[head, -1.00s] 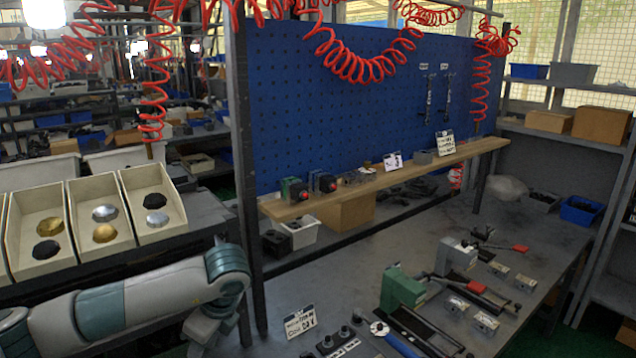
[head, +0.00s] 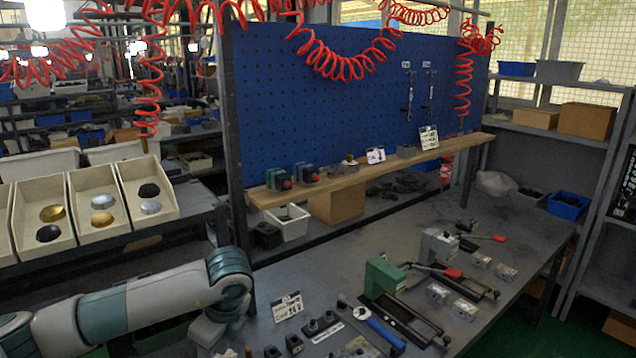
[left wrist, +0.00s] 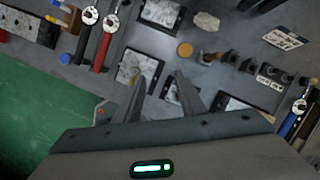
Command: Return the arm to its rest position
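My left arm (head: 150,300) comes in from the lower left of the head view, bent at a teal joint beside the bench's left end. Its hand is below the picture's edge there. In the left wrist view my left gripper (left wrist: 161,82) has its two fingers apart with nothing held between them. It is above the grey bench top, over a metal-topped block (left wrist: 140,70). How high it is I cannot tell. My right arm and gripper show in neither view.
The bench (head: 420,220) holds a green clamp block (head: 384,276), a blue-handled tool (head: 385,330), metal valve blocks (head: 466,309) and a label card (head: 287,307). A wooden shelf (head: 340,183) stands above it.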

